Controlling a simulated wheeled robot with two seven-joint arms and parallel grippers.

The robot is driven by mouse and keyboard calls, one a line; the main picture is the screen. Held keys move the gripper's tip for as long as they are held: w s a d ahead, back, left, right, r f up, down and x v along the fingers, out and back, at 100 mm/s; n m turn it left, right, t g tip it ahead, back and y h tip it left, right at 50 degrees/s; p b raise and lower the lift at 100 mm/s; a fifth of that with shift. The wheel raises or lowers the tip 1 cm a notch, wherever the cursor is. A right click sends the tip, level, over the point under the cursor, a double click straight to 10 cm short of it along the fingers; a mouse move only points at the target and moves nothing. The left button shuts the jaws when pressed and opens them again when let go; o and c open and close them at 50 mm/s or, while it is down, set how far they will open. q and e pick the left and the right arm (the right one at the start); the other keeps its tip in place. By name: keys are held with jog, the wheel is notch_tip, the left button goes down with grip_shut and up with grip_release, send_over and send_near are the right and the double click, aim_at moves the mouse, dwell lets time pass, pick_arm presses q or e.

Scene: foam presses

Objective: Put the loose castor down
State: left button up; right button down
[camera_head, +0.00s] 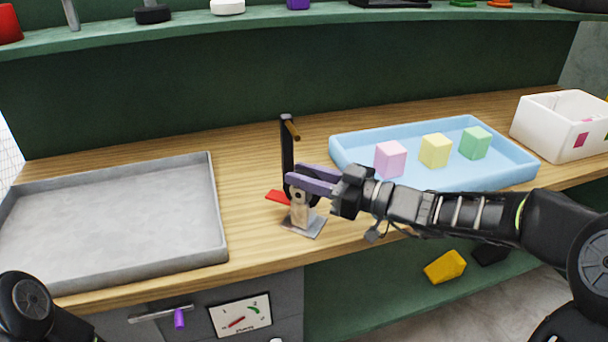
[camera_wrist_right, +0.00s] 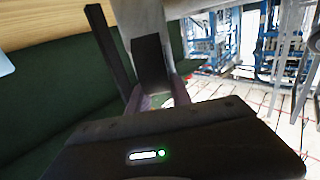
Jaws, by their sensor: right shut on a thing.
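My right gripper (camera_head: 303,180) comes in from the right with its purple fingers shut on the castor (camera_head: 300,214). The castor has a pale metal fork, a dark wheel partly hidden by the fingers, and a flat grey plate at the bottom. The plate is at or just above the wooden bench; I cannot tell if it touches. A red tab (camera_head: 277,196) sticks out left of it. In the right wrist view, the purple fingers (camera_wrist_right: 158,98) show below a grey piece with a dark patch. My left gripper is out of view.
A black upright with a brown handle (camera_head: 292,129) stands right behind the castor. A grey tray (camera_head: 110,265) lies left, empty. A blue tray (camera_head: 345,150) with pink, yellow and green blocks lies right, beyond my arm. A white box (camera_head: 540,132) stands far right.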

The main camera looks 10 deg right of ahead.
jog(key=c, duration=1.2)
grip_release()
jog(key=shift+o, duration=0.2)
jog(key=shift+r, duration=0.1)
jog(key=shift+s+d, duration=0.2)
jog(key=shift+d, duration=0.1)
jog(key=b+v, duration=0.1)
jog(key=v, duration=1)
jog(key=shift+s, duration=0.2)
